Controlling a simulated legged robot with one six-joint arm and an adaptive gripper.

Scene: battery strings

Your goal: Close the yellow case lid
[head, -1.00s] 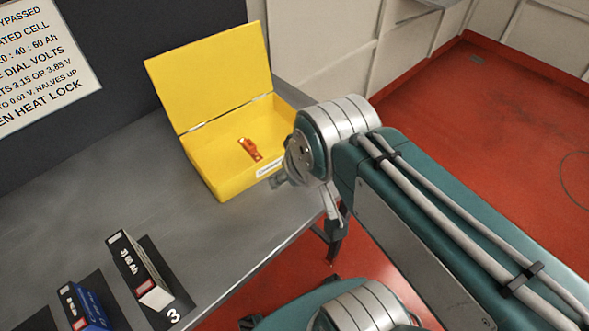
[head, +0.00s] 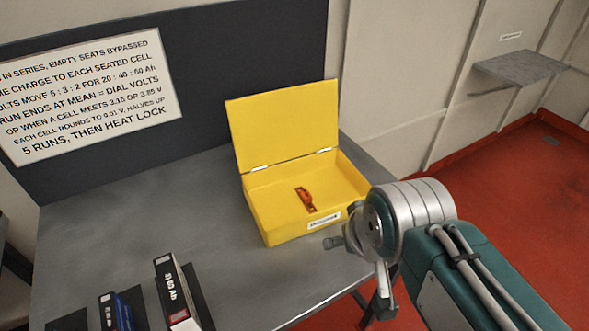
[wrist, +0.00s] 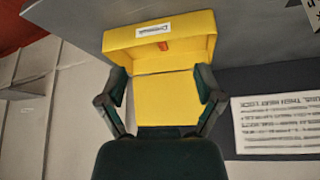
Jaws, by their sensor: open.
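The yellow case (head: 270,215) stands on the grey bench with its lid (head: 283,130) raised, tilted slightly back on two hinges. A small orange-red item (head: 306,199) lies inside, and a white label is on the case's front. In the wrist view the lid (wrist: 165,100) lies between and beyond my fingers, with the case front (wrist: 120,40) above it. My gripper (wrist: 161,78) is open, with nothing between its fingers that I can tell is touched. In the head view my arm's wrist is at the case's front right corner, and the fingers are mostly hidden.
Upright battery cells, one black and white (head: 178,295) and one blue (head: 117,312), stand at the bench's front left. A dark panel with a printed sign (head: 90,95) rises behind. The bench left of the case is clear. A shelf (head: 520,67) is at far right.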

